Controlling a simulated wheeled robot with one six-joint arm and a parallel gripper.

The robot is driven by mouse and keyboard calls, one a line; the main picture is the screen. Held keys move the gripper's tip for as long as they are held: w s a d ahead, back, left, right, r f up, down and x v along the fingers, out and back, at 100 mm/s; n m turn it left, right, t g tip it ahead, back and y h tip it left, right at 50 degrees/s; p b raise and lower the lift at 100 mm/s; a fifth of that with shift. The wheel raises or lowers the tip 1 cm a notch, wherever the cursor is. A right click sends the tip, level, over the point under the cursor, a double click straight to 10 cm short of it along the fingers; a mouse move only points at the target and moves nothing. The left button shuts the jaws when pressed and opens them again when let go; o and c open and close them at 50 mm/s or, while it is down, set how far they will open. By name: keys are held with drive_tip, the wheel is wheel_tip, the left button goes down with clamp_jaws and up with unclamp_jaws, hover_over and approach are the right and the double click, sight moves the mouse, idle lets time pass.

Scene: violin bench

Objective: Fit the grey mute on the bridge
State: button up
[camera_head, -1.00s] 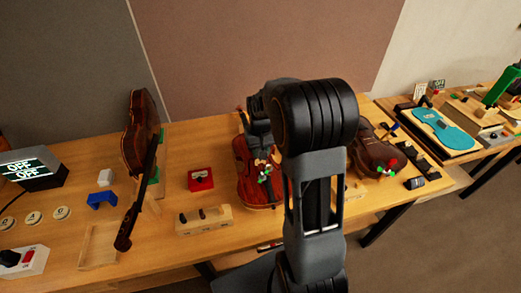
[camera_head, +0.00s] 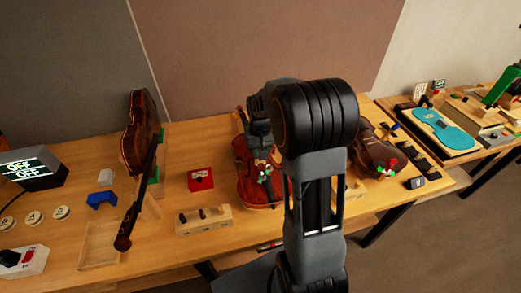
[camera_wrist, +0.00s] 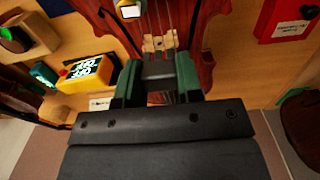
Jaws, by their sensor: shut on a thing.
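The violin (camera_head: 246,173) lies on the bench, partly hidden behind my arm in the head view. In the wrist view its body (camera_wrist: 204,18) and strings run up the picture. The pale wooden bridge (camera_wrist: 161,42) stands across the strings just beyond my fingertips. My gripper (camera_wrist: 158,73) is shut on the grey mute (camera_wrist: 158,70), a dark grey block between the two green fingers. The mute is close to the bridge on its near side. I cannot tell whether they touch. In the head view my arm hides the mute and bridge.
A yellow device with a display (camera_wrist: 87,73) sits left of the violin in the wrist view, and a red box (camera_wrist: 288,20) sits right. In the head view, another violin (camera_head: 375,152) lies to the right, and a wooden block with dark pegs (camera_head: 204,219) is at the front.

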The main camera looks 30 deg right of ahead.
drive_tip(key=shift+f+b, duration=0.8)
drive_tip(key=shift+f, duration=0.25)
drive_tip(key=o, duration=1)
drive_tip(key=shift+r, duration=0.1)
wheel_tip(320, 180, up, 14)
drive_tip(key=b, duration=0.1)
idle(0.3)
drive_tip(key=f, duration=0.2)
drive_tip(key=shift+s+a+f, duration=0.1)
drive_tip(key=shift+s+f, duration=0.3)
drive_tip(key=s+a+n+t, duration=0.1)
drive_tip(key=s+a+t, duration=0.1)
drive_tip(key=s+a, duration=0.2)
drive_tip(key=s+a+n+t, duration=0.1)
drive_tip(key=s+a, duration=0.4)
drive_tip(key=s, duration=0.6)
drive_tip(key=shift+s+f+t, duration=0.15)
drive_tip(key=shift+t, duration=0.55)
